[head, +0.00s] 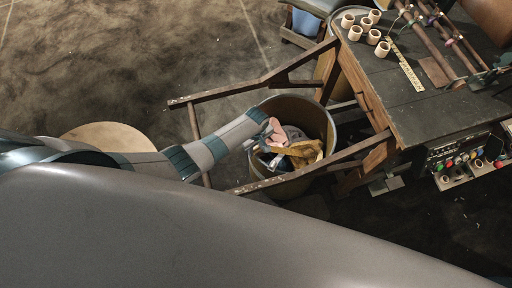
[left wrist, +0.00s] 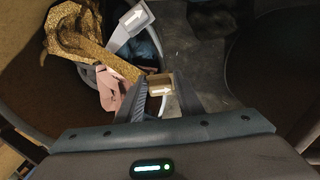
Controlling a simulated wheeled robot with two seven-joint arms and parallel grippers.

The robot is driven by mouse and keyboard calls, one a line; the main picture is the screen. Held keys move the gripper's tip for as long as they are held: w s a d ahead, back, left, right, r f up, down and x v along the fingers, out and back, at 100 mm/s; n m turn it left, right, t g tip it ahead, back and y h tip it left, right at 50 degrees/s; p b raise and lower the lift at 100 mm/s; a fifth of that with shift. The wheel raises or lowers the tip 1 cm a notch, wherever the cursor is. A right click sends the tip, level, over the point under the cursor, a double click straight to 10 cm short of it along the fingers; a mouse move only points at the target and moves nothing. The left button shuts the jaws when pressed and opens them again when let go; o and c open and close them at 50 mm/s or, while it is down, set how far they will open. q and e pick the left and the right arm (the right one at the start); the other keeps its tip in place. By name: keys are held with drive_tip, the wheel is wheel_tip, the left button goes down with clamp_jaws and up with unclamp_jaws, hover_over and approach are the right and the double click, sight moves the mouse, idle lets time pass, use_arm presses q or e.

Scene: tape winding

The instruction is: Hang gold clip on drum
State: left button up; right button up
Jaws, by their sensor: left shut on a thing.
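The drum (head: 300,106) is an open round bin standing between wooden rails. Inside it lie gold cloth (head: 306,151), pink cloth (head: 292,136) and grey-blue pieces. My left gripper (head: 270,132) reaches over the drum's left rim, its tips at the opening. In the left wrist view, its fingers (left wrist: 162,100) are shut on a small boxy tan-gold piece (left wrist: 160,80) with a white arrow. This looks like the gold clip, but its full shape is hidden by the fingers. My right gripper is not in view.
Wooden rails (head: 240,88) flank the drum. A dark workbench (head: 440,110) at the right carries several pale spools (head: 383,49) and rods. A control box (head: 460,158) with coloured knobs is below it. A grey piece with a white arrow (left wrist: 133,20) sits near the gold cloth.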

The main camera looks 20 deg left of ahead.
use_arm(q)
drive_tip(key=shift+f, duration=0.4)
drive_tip(key=o, duration=1.1)
drive_tip(key=shift+r, duration=0.15)
drive_tip(key=shift+r, duration=0.55)
wheel_tip(320, 180, up, 16)
drive_tip(key=shift+p, duration=0.35)
